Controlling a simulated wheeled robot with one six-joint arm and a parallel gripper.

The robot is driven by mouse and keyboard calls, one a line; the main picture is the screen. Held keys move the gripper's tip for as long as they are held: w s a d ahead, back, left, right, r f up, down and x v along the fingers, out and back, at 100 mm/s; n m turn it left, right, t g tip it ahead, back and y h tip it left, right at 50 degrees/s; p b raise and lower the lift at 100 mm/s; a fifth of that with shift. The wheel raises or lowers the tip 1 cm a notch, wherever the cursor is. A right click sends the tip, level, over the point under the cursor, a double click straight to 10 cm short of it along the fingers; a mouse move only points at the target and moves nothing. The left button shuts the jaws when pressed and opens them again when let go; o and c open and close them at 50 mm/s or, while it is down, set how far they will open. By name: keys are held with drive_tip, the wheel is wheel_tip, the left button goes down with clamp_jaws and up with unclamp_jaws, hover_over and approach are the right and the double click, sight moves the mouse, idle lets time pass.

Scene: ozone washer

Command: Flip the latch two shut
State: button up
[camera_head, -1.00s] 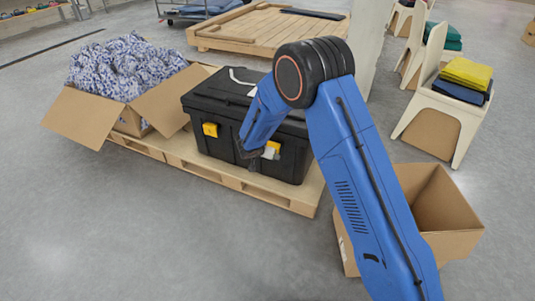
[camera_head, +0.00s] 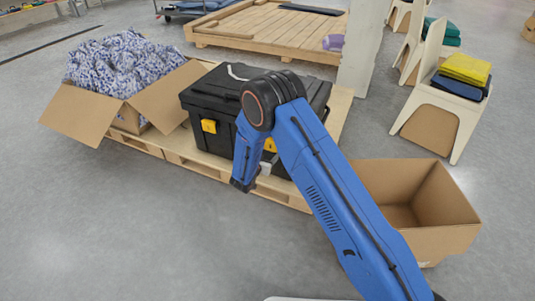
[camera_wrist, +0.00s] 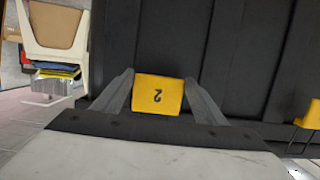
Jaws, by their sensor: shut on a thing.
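The black toolbox (camera_head: 213,99) stands with its lid down. Latch two is a yellow tab marked "2" (camera_wrist: 157,95), upside down in the wrist view. It also shows in the head view (camera_head: 270,145), partly behind my arm, on the right of the toolbox front. My gripper (camera_wrist: 159,79) is shut on latch two, one grey finger at each side of it. The fingers are mostly hidden in the head view.
Another yellow latch (camera_head: 208,126) is on the left of the toolbox front. The toolbox stands on a wooden pallet (camera_head: 180,158) beside a carton of patterned cloth (camera_head: 85,118). An open carton (camera_head: 440,235) stands at right. The floor in front is clear.

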drive_tip(key=shift+w+f+t, duration=0.15)
drive_tip(key=shift+t, duration=0.15)
drive_tip(key=o, duration=1.1)
drive_tip(key=shift+c, duration=0.2)
drive_tip(key=v, duration=1.7)
drive_tip(key=shift+a, duration=0.15)
